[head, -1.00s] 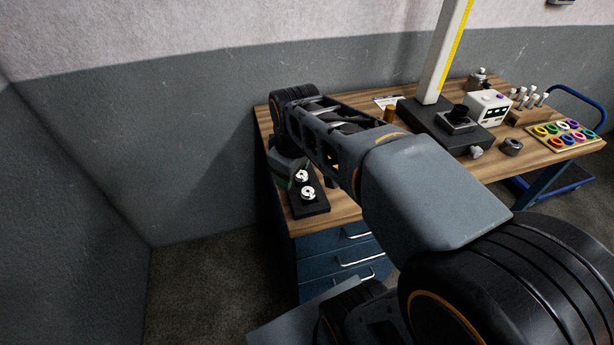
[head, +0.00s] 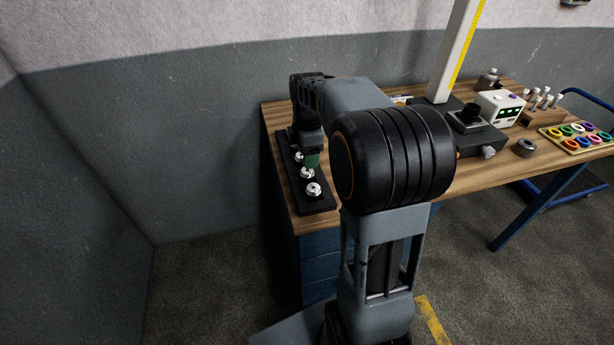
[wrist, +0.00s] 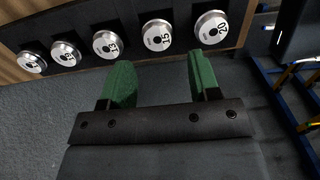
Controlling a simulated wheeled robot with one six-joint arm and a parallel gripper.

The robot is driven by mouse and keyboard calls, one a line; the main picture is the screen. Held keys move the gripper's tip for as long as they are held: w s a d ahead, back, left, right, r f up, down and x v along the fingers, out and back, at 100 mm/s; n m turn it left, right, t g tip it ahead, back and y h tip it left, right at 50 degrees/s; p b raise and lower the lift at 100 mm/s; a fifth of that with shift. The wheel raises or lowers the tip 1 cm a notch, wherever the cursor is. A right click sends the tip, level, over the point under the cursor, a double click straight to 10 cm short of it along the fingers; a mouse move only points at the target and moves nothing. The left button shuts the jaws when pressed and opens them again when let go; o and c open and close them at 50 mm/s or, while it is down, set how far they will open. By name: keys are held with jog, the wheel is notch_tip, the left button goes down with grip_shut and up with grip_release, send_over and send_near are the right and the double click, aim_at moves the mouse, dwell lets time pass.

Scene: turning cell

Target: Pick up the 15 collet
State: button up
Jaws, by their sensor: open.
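The 15 collet (wrist: 158,37) is a silver disc marked 15, seated in a black rack (wrist: 181,17) in the wrist view. It lies between the 13 collet (wrist: 107,44) and the 20 collet (wrist: 211,27). My gripper (wrist: 161,78) has two green fingers, spread apart and empty. In the wrist view the 15 collet appears just beyond the gap between the fingertips, and I see no contact.
Two more collets (wrist: 64,53) sit at the left of the rack in the wrist view. The wooden bench (head: 480,178) holds a gauge stand (head: 445,110), a white box with a display (head: 499,104) and a tray of coloured rings (head: 577,137). A wall stands behind.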

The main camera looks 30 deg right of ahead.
aim_at(307, 175)
jog(key=shift+w+f, duration=0.15)
jog(key=shift+f, duration=3)
jog(key=c, duration=0.7)
jog(key=shift+c, duration=0.4)
jog(key=shift+r, duration=0.15)
